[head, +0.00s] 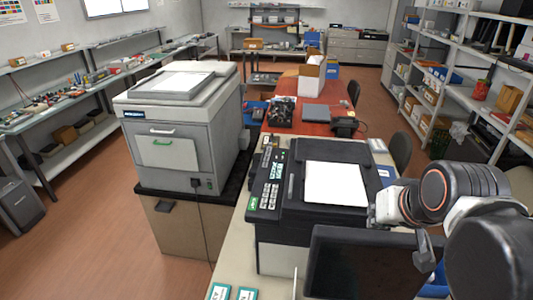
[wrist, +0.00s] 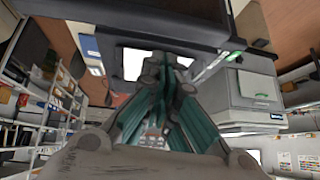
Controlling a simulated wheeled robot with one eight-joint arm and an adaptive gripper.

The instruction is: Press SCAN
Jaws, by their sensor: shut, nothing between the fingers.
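The black printer (head: 320,215) has a control panel (head: 268,188) on its left side, with several pale keys, a small lit screen (head: 277,170) and a green key (head: 253,203). The key labels are too small to read, so I cannot tell which one is SCAN. A white sheet (head: 336,184) lies on its top; white also shows past my fingers in the wrist view (wrist: 133,64). My gripper (wrist: 168,72) is shut and empty. In the head view my arm comes in from the right, its end beside the printer's right edge and apart from the panel.
A large grey copier (head: 180,125) stands left of the printer on a cabinet. A dark screen or panel (head: 360,265) stands in front of the printer. Shelves (head: 480,80) line the right side.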

